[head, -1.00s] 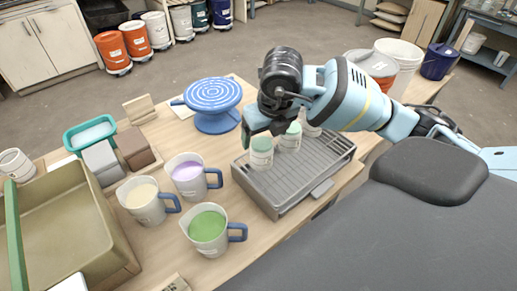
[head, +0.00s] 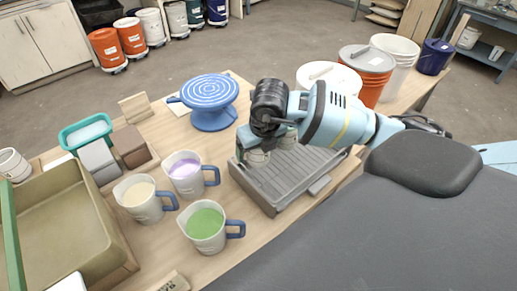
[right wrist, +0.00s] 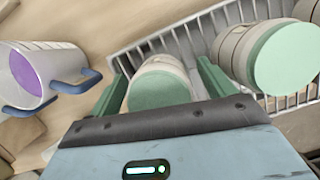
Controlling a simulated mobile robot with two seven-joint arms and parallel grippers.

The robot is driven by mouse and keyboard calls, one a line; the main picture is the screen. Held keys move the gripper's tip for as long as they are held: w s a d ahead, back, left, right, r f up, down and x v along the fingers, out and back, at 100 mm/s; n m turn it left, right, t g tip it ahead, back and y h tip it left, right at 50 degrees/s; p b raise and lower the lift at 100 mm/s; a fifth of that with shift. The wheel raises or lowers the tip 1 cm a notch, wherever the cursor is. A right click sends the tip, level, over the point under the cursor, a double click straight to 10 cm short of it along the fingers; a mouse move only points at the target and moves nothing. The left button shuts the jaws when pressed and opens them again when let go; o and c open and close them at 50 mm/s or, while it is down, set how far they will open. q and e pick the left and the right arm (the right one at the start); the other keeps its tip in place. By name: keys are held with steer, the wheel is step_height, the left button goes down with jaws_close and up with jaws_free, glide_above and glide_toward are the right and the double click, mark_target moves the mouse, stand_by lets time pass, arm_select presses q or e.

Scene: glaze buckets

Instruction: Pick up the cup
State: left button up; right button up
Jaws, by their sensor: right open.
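Small pale cups with green faces stand on a grey slatted tray (head: 305,168). The nearest cup (head: 257,158) is mostly hidden by my right gripper (head: 260,147) in the head view. In the right wrist view this cup (right wrist: 160,85) lies between the two green fingers of my right gripper (right wrist: 164,88). The fingers are open, one on each side; whether they touch the cup I cannot tell. A second cup (right wrist: 265,55) stands just right of the right finger, and part of a third shows at the top right corner. My left gripper is out of view.
Three jugs with blue handles stand left of the tray: purple (head: 187,172), cream (head: 142,198) and green (head: 207,226). A blue turntable (head: 210,98) stands behind. An olive bin (head: 110,230) is at left. Buckets, one orange (head: 372,72), stand behind my right arm.

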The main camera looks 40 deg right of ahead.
steer(key=c, duration=1.2)
steer(key=shift+o, duration=0.2)
steer(key=shift+r, duration=0.1)
steer(key=shift+r, duration=0.15)
steer(key=shift+r, duration=0.2)
step_height(320, 180, up, 3)
steer(key=shift+r, duration=0.1)
steer(key=s+a+r, duration=0.1)
steer(key=s+a, duration=0.8)
steer(key=s, duration=0.3)
steer(key=shift+s+a, duration=0.35)
steer(key=shift+a, duration=0.05)
